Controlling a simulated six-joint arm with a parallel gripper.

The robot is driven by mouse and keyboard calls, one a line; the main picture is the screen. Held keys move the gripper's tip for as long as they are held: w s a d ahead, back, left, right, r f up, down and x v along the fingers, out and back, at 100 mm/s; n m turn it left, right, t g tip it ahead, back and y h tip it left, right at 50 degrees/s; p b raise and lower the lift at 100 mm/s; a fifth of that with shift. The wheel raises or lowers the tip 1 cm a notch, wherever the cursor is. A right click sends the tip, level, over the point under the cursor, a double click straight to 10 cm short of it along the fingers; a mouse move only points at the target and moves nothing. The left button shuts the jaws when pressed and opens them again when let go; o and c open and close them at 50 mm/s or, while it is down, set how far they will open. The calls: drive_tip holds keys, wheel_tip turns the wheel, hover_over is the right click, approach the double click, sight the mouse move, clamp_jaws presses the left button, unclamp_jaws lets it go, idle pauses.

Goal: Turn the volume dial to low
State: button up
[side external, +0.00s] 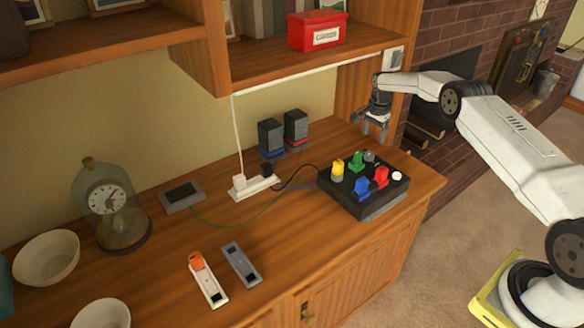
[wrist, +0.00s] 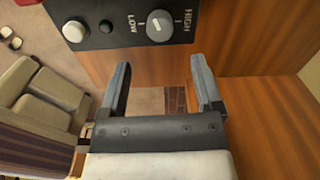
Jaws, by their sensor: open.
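The volume dial (wrist: 160,26) is a round light-grey knob on a black control box (side external: 337,183), at the top of the wrist view. LOW is printed on its left and HIGH on its right. A mark shows on its face, but I cannot tell its exact setting. In the side view the dial (side external: 370,156) looks small and grey at the box's far edge, partly behind the green control. My gripper (side external: 374,127) is open and empty, beyond and above that edge. In the wrist view its fingers (wrist: 161,72) are spread below the dial, apart from it.
Blue (side external: 361,187), red (side external: 381,176), green (side external: 357,160) and yellow (side external: 337,168) controls and a white button (side external: 397,176) crowd the box. Two speakers (side external: 283,134) and a power strip (side external: 254,187) stand left. A shelf (side external: 310,62) hangs above.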

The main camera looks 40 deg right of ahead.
sight(370, 154)
idle(0.3)
drive_tip(key=shift+f, duration=3.8)
drive_tip(key=shift+c, duration=0.3)
clamp_jaws()
